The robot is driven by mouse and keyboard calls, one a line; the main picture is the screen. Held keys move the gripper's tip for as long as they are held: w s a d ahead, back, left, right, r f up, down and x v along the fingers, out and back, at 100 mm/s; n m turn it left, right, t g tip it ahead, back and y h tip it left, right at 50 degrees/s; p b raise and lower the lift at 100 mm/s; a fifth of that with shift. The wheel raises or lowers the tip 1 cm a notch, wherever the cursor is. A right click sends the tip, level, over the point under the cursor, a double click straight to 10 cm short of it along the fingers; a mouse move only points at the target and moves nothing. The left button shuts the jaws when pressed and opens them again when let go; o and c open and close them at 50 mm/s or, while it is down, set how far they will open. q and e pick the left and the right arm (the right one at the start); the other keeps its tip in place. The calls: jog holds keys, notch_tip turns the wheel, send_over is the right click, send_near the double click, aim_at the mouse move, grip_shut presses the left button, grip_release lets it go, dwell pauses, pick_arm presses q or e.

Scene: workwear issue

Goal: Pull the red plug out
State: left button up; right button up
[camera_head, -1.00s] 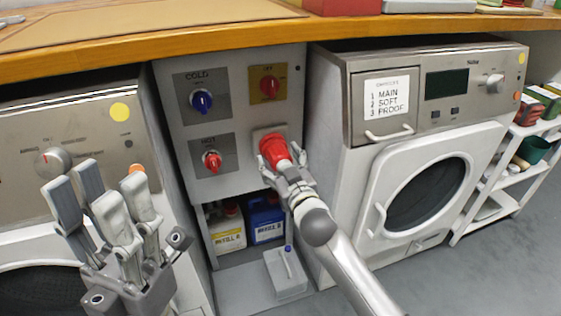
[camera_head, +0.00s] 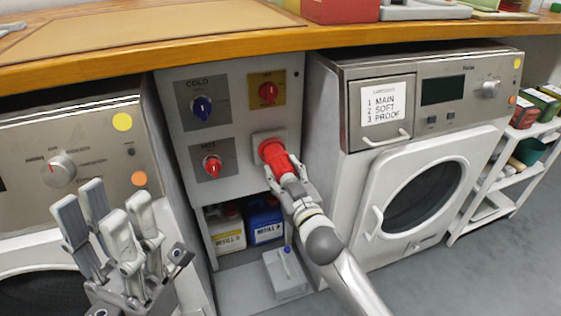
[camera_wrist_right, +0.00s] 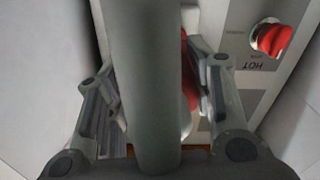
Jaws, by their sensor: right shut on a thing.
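The red plug (camera_head: 280,165) is at the socket (camera_head: 261,137) on the lower right of the grey panel. My right gripper (camera_head: 284,178) is shut on the plug from the front and below. I cannot tell whether the plug still touches the socket. In the right wrist view a thick grey cylinder covers the middle, and a strip of the red plug (camera_wrist_right: 189,85) shows between it and the right finger. My left gripper (camera_head: 107,212) is open and empty at the lower left, in front of the left machine.
The panel (camera_head: 240,95) also carries a blue COLD knob (camera_head: 201,107), a red knob on yellow (camera_head: 268,92) and a red HOT knob (camera_head: 212,167). Refill bottles (camera_head: 265,222) stand below. A washing machine (camera_head: 345,170) is close right of my right arm. A wooden counter (camera_head: 200,46) overhangs.

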jog(key=shift+s+d+f, duration=0.1)
jog(key=shift+s, duration=0.4)
jog(key=o, duration=1.4)
jog(key=shift+o, duration=0.2)
jog(key=v, duration=1.2)
